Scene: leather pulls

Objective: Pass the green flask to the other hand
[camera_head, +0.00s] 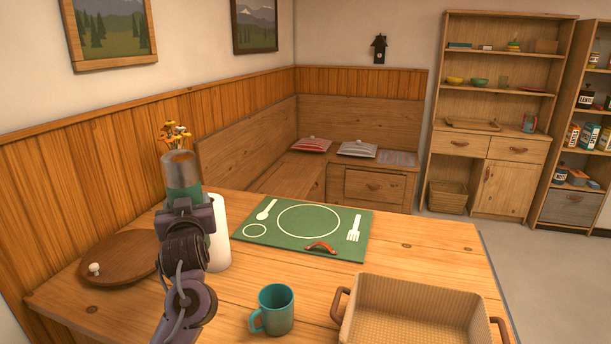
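The green flask (183,173) shows a grey metallic upper part and a green band below it. It is near the left side of the table, nearly upright. My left gripper (187,203) is at the flask's lower part, and its wrist hides the flask's bottom. The gripper seems closed around the flask, though the fingertips are hard to make out. My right gripper is not in view.
The wooden table (420,245) holds a white roll (218,236), a round wooden lid (122,262), a green placemat (270,243), a teal mug (275,310) and a handled basket (415,318). Flowers (174,133) show behind the flask. The table's right side is fairly clear.

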